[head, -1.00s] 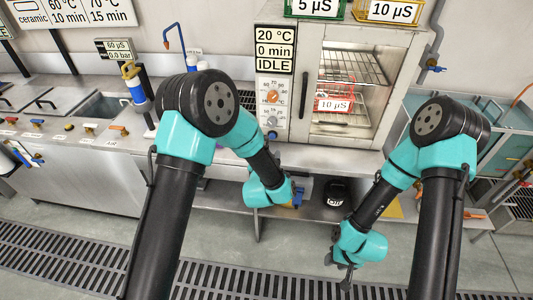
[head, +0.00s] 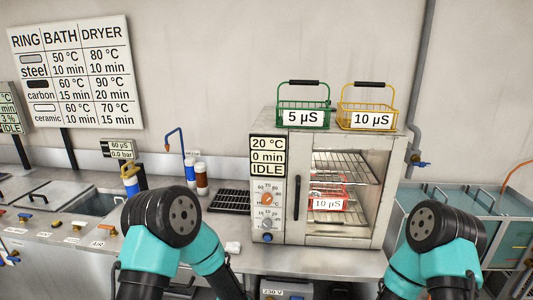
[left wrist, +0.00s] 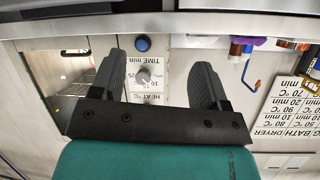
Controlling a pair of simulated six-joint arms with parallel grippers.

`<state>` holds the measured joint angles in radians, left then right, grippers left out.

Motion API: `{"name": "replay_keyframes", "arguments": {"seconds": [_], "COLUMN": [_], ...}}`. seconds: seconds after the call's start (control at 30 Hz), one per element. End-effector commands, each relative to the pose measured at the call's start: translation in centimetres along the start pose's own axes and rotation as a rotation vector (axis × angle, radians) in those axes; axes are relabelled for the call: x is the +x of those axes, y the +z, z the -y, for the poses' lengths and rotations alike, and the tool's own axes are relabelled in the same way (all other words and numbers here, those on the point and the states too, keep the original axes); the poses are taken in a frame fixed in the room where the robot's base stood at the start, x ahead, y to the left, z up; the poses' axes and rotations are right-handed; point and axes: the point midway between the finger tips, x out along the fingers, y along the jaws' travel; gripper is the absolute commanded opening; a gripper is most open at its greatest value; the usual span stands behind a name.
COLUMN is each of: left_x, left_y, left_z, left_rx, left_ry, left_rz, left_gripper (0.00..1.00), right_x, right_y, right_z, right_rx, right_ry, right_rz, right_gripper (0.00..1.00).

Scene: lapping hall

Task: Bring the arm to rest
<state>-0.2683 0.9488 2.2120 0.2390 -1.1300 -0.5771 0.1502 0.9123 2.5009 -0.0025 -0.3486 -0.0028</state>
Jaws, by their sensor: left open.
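My left arm (head: 165,225) and my right arm (head: 440,235) show in the head view, bent at their black and teal joints low in the picture. Both grippers are below the lower edge of that view. In the left wrist view my left gripper (left wrist: 155,52) has its two dark fingers spread wide, with nothing between them. Behind the fingers are the cabinet's control panel, with a grey knob (left wrist: 143,77) and a blue button (left wrist: 142,44), seen upside down. My right gripper is not seen.
A green basket (head: 303,118) and a yellow basket (head: 369,119) stand on top. Two bottles (head: 201,179) and a black grate (head: 229,202) are left of it.

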Motion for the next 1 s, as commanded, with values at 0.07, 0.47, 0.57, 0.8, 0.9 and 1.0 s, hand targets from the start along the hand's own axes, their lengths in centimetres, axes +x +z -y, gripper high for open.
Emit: {"name": "replay_keyframes", "arguments": {"seconds": [0.07,0.47,0.57,0.8,0.9,1.0], "left_x": [-1.4,-15.0,-17.7,-19.2,-19.2,-19.2], "left_y": [4.6,22.0,23.7,24.5,24.5,24.5], "left_z": [1.5,3.8,3.7,3.6,3.6,3.6], "left_rx": [-0.091,-0.575,-0.644,-0.680,-0.679,-0.678], "left_ry": [0.049,0.194,0.201,0.204,0.204,0.204], "left_rz": [0.147,0.873,0.982,1.042,1.041,1.040], "left_gripper": [0.69,0.69,0.69,0.69,0.69,0.69], "right_x": [0.0,0.0,0.0,0.0,0.0,0.0], "right_y": [0.0,0.0,0.0,0.0,0.0,0.0], "right_z": [0.0,0.0,0.0,0.0,0.0,0.0], "right_rx": [0.000,0.000,0.000,0.000,0.000,0.000], "right_ry": [0.000,0.000,0.000,0.000,0.000,0.000], "right_rz": [0.000,0.000,0.000,0.000,0.000,0.000], "right_gripper": [0.44,0.44,0.44,0.44,0.44,0.44]}}
